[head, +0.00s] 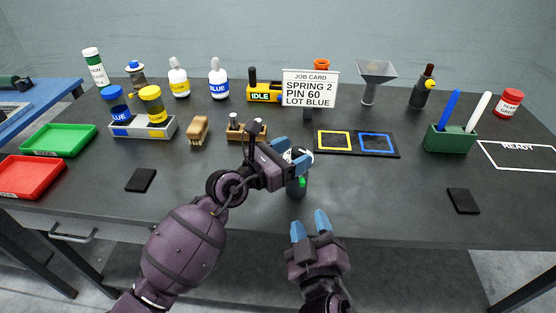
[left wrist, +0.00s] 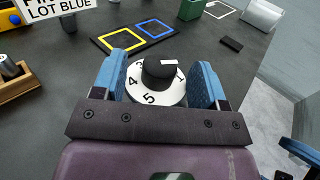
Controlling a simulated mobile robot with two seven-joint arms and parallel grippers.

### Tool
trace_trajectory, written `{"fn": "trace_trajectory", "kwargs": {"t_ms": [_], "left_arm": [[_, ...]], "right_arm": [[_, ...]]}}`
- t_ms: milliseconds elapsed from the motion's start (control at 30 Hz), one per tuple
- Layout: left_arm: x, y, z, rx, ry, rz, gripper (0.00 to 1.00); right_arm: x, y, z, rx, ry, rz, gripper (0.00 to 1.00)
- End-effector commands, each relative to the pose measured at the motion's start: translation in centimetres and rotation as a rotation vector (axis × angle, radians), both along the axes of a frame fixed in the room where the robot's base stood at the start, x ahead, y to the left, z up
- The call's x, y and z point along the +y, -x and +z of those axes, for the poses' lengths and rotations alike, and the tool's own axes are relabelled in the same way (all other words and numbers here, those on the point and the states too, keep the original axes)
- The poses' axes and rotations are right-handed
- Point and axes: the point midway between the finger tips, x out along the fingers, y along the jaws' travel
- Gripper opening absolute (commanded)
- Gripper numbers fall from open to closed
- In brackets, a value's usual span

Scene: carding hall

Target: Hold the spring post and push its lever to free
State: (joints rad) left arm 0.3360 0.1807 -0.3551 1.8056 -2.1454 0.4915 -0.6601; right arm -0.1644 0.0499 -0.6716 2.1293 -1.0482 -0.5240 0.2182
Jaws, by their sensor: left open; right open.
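The spring post (head: 298,187) appears to be the short dark post with a green mark near the table's front middle. Its top shows in the left wrist view as a white dial (left wrist: 150,98) with black numbers and a black knob (left wrist: 159,72) bearing a white mark. My left gripper (head: 293,158) is open around the top, one blue finger on each side in its wrist view (left wrist: 157,85). I cannot tell whether they touch it. My right gripper (head: 311,226) is open and empty in front of the table edge, below the post. I cannot make out a separate lever.
The job card (head: 310,88) reads SPRING 2, PIN 60, LOT BLUE. A wooden block (head: 240,132) and a dark tray with yellow and blue squares (head: 356,153) lie behind the post. Black pads (head: 141,180) (head: 463,201) lie left and right.

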Motion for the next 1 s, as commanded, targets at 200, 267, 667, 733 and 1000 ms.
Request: {"fn": "trace_trajectory", "kwargs": {"t_ms": [200,267,667,733,1000], "left_arm": [[-0.83,-0.72,0.01,0.000,0.000,0.000,0.66],[-0.88,-0.76,-0.01,0.001,-0.001,0.000,0.66],[-0.85,-0.74,-0.01,0.000,0.000,0.000,0.37],[-0.85,-0.74,-0.01,0.000,0.000,0.000,0.27],[-0.84,-0.74,-0.01,0.000,0.000,0.000,0.24]], "right_arm": [[0.00,0.00,0.00,0.000,0.000,0.000,0.43],[0.00,0.00,0.00,0.000,0.000,0.000,0.43],[0.00,0.00,0.00,0.000,0.000,0.000,0.43],[0.00,0.00,0.00,0.000,0.000,0.000,0.43],[0.00,0.00,0.00,0.000,0.000,0.000,0.43]]}}
